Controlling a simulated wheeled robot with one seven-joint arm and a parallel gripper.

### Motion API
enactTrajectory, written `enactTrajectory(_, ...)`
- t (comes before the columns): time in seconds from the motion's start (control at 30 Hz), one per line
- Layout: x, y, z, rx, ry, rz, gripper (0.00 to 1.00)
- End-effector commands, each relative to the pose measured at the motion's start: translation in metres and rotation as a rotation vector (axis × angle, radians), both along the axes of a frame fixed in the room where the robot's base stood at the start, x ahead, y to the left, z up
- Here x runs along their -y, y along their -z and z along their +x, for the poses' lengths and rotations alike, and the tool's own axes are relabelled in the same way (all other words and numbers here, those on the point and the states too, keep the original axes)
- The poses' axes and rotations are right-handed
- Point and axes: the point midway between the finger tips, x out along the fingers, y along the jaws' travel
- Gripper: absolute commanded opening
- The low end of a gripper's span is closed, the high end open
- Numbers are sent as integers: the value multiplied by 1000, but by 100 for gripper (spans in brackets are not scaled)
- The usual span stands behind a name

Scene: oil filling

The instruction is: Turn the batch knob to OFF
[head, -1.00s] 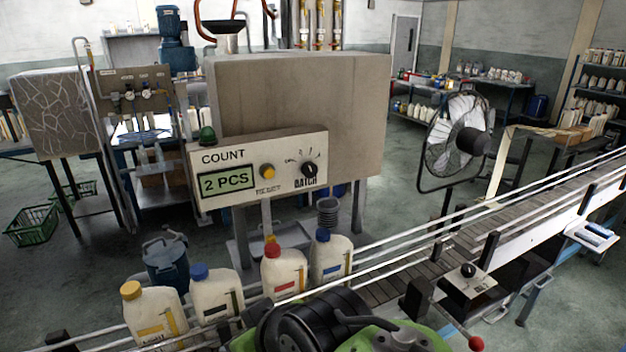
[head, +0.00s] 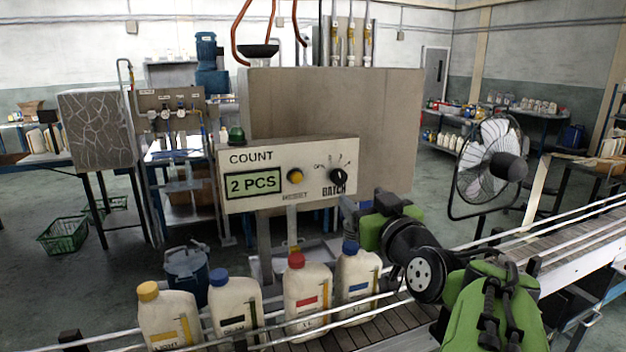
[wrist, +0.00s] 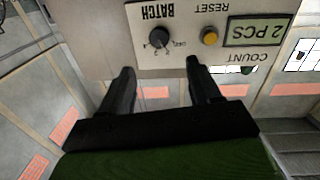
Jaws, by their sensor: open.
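The black batch knob (head: 338,176) sits at the right end of the pale control panel (head: 232,180), with position marks above it. In the wrist view the panel is upside down, and the batch knob (wrist: 159,37) is ahead of my gripper (wrist: 162,75). My gripper is open, its two dark fingers apart and empty, with a gap to the panel. In the head view my green and black arm reaches toward the panel from the lower right; the fingers are hard to make out there.
The yellow reset button (head: 295,176) is left of the knob, beside the "2 PCS" display (head: 253,185). A green lamp (head: 236,135) tops the panel. Capped bottles, including a red-capped one (head: 307,290), stand on the conveyor (head: 390,318) below. A fan (head: 490,165) stands to the right.

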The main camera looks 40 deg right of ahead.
Motion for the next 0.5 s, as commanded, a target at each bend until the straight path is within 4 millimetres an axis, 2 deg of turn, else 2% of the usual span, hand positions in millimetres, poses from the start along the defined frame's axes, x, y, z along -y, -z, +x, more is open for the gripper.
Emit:
enactTrajectory(0.1, 10, -2, 30, -2, -4, 3, 62)
enactTrajectory(0.3, 27, -2, 75, -1, -4, 4, 62)
enactTrajectory(0.5, 37, -2, 99, -1, -1, 0, 62)
